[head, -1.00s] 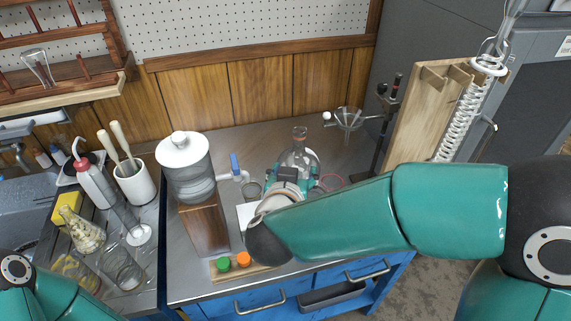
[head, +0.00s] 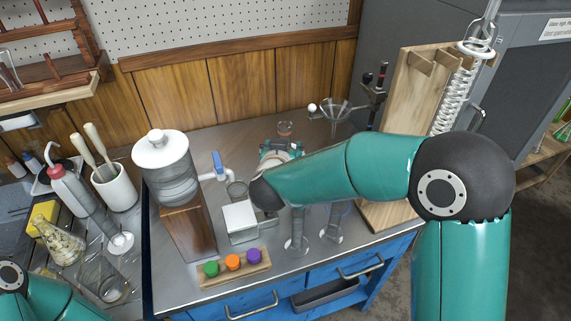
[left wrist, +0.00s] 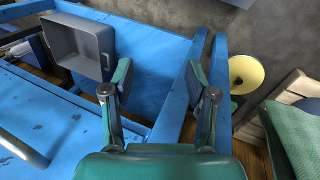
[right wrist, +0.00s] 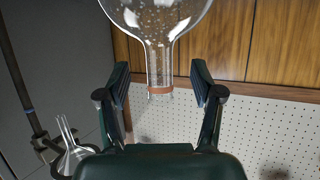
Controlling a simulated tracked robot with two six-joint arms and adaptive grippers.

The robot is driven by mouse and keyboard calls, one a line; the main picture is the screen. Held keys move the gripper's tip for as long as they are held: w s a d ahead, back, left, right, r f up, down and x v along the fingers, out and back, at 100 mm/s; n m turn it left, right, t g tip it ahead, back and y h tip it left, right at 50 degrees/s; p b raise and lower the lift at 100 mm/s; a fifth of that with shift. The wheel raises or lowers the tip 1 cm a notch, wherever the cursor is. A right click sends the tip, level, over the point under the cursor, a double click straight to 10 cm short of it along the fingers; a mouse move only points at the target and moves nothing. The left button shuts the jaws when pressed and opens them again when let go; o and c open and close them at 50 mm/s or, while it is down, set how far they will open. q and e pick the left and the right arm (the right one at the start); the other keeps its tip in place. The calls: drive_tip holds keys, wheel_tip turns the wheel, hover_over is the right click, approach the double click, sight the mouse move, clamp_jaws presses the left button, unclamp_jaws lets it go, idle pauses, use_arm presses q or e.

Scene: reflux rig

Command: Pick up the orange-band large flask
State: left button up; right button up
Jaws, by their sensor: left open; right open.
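The orange-band large flask is clear glass with a round body and an orange band around its neck. In the right wrist view the flask (right wrist: 158,50) appears upside down, its neck in the gap between the fingers of my right gripper (right wrist: 160,88). The gripper is open, with visible space on both sides of the neck. In the head view only the top of the flask's neck (head: 285,128) shows clearly, behind my right gripper (head: 280,152); the arm hides the body. My left gripper (left wrist: 158,80) is open and empty beside the blue cabinet frame.
A water dispenser (head: 167,170), white-topped balance (head: 240,219) and stopper block (head: 236,269) stand left of the right arm. Two glass cylinders stand in front of it. A glass funnel on a stand (head: 335,110) and wooden board (head: 405,120) are to the right.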

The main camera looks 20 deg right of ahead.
drive_tip(key=x, duration=0.4)
drive_tip(key=shift+w+d+f, duration=0.1)
drive_tip(key=shift+w+f, duration=0.1)
drive_tip(key=shift+w, duration=0.1)
drive_tip(key=shift+s+f, duration=0.1)
clamp_jaws()
